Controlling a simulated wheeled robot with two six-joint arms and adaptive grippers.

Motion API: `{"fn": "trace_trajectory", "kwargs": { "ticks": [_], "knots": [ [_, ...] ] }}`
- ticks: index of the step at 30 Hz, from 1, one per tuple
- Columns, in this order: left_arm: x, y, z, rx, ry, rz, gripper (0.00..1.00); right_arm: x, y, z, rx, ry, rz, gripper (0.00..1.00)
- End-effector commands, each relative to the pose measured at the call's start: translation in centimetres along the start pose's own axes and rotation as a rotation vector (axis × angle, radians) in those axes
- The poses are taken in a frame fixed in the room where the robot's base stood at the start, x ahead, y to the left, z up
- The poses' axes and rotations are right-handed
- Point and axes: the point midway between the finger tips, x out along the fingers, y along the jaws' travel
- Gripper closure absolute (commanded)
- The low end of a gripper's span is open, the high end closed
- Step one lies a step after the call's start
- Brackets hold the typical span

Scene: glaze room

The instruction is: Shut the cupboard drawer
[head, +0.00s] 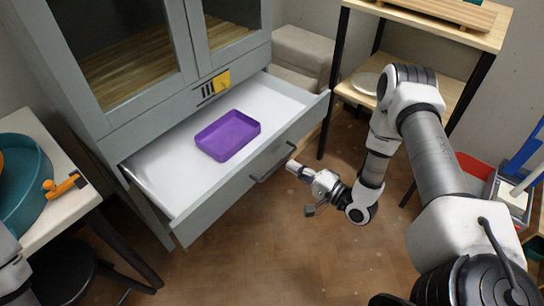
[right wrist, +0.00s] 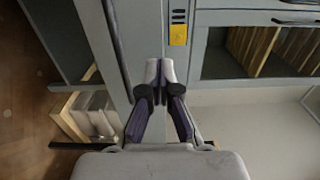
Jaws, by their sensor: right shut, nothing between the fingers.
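The grey cupboard (head: 150,100) stands at the left in the head view, with its drawer (head: 235,180) pulled well out. The drawer has a white inside and a dark bar handle (head: 273,163) on its front; a purple tray (head: 228,134) lies in it. My right gripper (head: 291,166) is shut and empty, its tips close to the drawer front near the handle's right end. I cannot tell whether they touch. In the right wrist view the shut fingertips (right wrist: 160,71) point toward the grey drawer front (right wrist: 118,50). My left gripper is out of view.
A shelf rack (head: 400,90) with black legs stands behind my right arm. A pale table (head: 60,205) with a teal basin (head: 22,182) and an orange-handled tool (head: 65,185) is at the left. A dark stool (head: 60,270) stands below it. Wooden floor before the drawer is clear.

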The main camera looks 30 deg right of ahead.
Motion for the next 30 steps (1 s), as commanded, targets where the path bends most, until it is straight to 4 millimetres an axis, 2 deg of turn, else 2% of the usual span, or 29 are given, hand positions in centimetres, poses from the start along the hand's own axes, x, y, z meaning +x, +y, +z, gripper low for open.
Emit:
{"fn": "trace_trajectory", "kwargs": {
  "ticks": [6,12,30],
  "knots": [
    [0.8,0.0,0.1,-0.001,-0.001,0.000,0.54,4.8,0.1,0.1,-0.003,-0.004,-0.001,1.00],
    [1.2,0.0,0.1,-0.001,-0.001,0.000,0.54,7.8,0.1,0.1,-0.003,-0.002,0.000,1.00],
    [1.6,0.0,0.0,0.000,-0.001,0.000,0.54,9.0,0.2,0.1,-0.002,-0.001,0.001,1.00]
  ]
}}
